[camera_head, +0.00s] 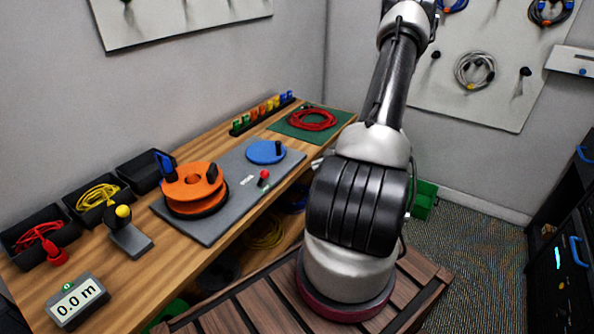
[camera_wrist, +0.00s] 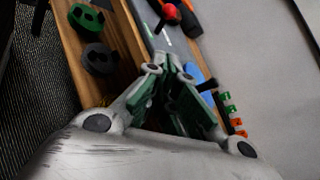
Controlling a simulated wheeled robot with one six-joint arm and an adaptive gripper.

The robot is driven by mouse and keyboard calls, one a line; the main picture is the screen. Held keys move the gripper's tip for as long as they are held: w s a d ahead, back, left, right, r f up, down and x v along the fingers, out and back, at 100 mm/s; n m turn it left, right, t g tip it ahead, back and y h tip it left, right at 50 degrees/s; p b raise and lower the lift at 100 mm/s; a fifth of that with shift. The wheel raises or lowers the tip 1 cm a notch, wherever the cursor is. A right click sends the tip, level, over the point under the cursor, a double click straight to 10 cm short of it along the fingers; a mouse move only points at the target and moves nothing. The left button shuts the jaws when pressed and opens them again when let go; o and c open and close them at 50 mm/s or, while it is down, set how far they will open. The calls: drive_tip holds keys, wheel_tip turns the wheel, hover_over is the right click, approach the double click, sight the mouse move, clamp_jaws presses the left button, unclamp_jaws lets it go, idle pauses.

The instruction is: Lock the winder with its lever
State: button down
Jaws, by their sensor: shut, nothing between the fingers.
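The winder stands on a grey plate (camera_head: 222,213) on the bench. It has an orange reel (camera_head: 191,183) with a dark lower rim and a blue part (camera_head: 167,167) standing at its edge. The lever's red knob (camera_head: 264,174) rises from the plate to the right of the reel, near a small white label that I cannot read. The red knob also shows at the top of the wrist view (camera_wrist: 168,12). My gripper (camera_wrist: 170,74) is shut and empty below the knob in that view, apart from it. My gripper is outside the head view.
A blue disc with a black handle (camera_head: 265,152) lies on the plate's far end. A red cable (camera_head: 312,119) lies on a green mat, beside a row of coloured clips (camera_head: 262,114). Dark bins, one with a yellow cable (camera_head: 98,196), and a "0.0 m" display (camera_head: 76,301) stand left.

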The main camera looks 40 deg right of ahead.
approach(262, 179)
wheel_tip(262, 179, down, 4)
drive_tip(key=w+d, duration=0.2)
drive_tip(key=w, duration=0.1)
drive_tip(key=shift+w+a+r, duration=0.15)
drive_tip(key=shift+a+r, duration=0.1)
drive_tip(key=shift+a, duration=0.45)
drive_tip(key=shift+w+a+r, duration=0.15)
drive_tip(key=shift+a+r, duration=0.05)
drive_tip(key=shift+a, duration=0.5)
drive_tip(key=shift+w+a+r, duration=0.15)
drive_tip(key=shift+a+r, duration=0.1)
drive_tip(key=shift+a, duration=0.5)
